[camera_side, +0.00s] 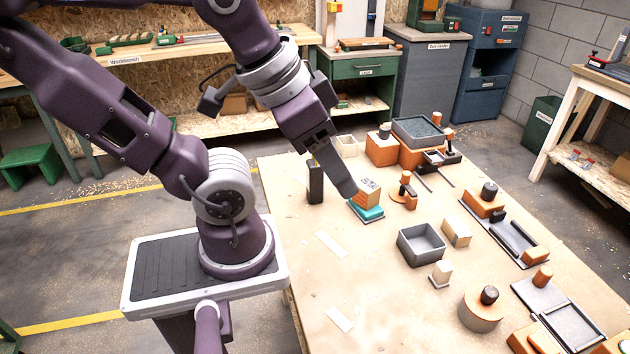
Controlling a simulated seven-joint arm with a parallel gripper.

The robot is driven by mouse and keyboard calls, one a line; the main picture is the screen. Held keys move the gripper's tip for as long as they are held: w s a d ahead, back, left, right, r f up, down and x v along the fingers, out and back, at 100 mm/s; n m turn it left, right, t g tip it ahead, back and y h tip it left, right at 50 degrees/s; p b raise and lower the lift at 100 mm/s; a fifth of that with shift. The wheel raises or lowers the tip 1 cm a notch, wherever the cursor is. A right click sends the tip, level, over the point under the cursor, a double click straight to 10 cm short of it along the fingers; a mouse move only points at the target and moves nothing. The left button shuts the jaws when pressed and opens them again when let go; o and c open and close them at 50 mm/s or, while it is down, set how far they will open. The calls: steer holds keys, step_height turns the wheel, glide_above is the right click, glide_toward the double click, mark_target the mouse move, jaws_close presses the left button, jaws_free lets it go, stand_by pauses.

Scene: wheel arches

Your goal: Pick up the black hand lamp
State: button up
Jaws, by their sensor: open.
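A slim black upright block (315,183), which looks like the black hand lamp, stands on the light wooden table (300,235) near its left edge. My gripper (347,187) reaches down just right of it, with the visible finger close to an orange block on a teal base (367,205). The fingers are open; only one shows clearly. I cannot tell whether that finger touches the orange block. The lamp stands apart from the visible finger, below my wrist.
A grey open box (421,245), a tan block (456,233) and an orange peg piece (404,190) stand to the right. A small cream box (346,146) is behind. Orange blocks and trays fill the table's right side. The front left of the table is mostly clear.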

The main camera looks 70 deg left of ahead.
steer(key=shift+o, duration=0.9)
step_height(320, 180, up, 4)
steer(key=m+g+y, duration=0.6)
steer(key=m+y, duration=0.8)
steer(key=m, duration=0.4)
glide_above(317, 181)
steer(key=d, duration=0.1)
steer(key=f, duration=3.1)
steer(key=shift+d, duration=0.3)
steer(key=x, duration=0.7)
steer(key=shift+w+f, duration=0.1)
steer(key=shift+f, duration=0.25)
jaws_close()
